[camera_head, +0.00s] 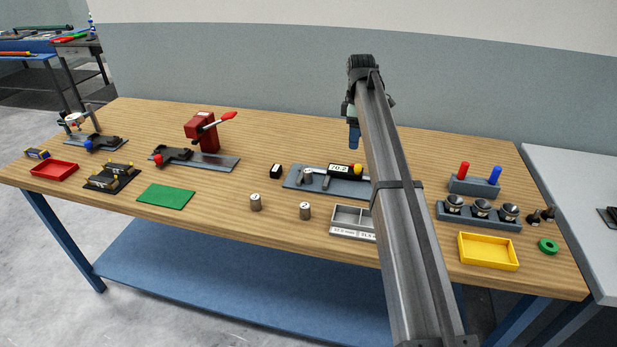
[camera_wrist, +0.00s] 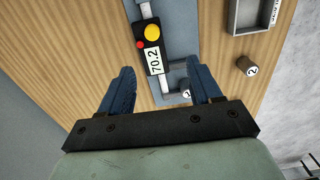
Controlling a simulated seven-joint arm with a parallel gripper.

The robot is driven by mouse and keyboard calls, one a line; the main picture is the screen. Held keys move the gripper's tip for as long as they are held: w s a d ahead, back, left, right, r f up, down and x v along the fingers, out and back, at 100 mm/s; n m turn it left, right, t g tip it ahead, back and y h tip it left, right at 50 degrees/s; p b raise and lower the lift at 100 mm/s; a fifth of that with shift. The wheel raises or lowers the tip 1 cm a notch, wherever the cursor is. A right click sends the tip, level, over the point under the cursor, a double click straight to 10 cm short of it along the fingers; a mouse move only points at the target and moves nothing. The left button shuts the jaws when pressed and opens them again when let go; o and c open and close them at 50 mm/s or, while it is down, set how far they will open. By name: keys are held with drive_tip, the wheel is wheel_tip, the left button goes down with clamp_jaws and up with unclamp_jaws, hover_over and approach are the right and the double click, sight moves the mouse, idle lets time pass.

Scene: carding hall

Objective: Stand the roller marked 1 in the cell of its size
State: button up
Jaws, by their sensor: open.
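A grey roller (camera_head: 307,174) stands in the jaws of a grey gauge (camera_head: 291,183) with a display. In the wrist view this roller (camera_wrist: 186,94) is partly hidden by the right finger; its mark looks like 1 but is hard to read. A roller marked 2 (camera_wrist: 247,66) stands near the tray; it also shows in the head view (camera_head: 305,211). Another roller (camera_head: 256,202) stands left of it, its mark unreadable. The grey celled tray (camera_head: 334,226) has labels on its front, and my arm hides its right part. My gripper (camera_wrist: 163,80) is open and empty above the gauge.
The gauge display (camera_wrist: 152,47) reads 70.2. A green mat (camera_head: 166,196) lies further left. A yellow tray (camera_head: 488,264) and a rack of dark knobs (camera_head: 480,222) stand right of my arm.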

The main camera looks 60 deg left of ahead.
hover_over(308, 171)
wheel_tip(308, 171, down, 14)
drive_tip(key=shift+a+r, duration=0.1)
drive_tip(key=shift+r, duration=0.15)
clamp_jaws()
idle(0.9)
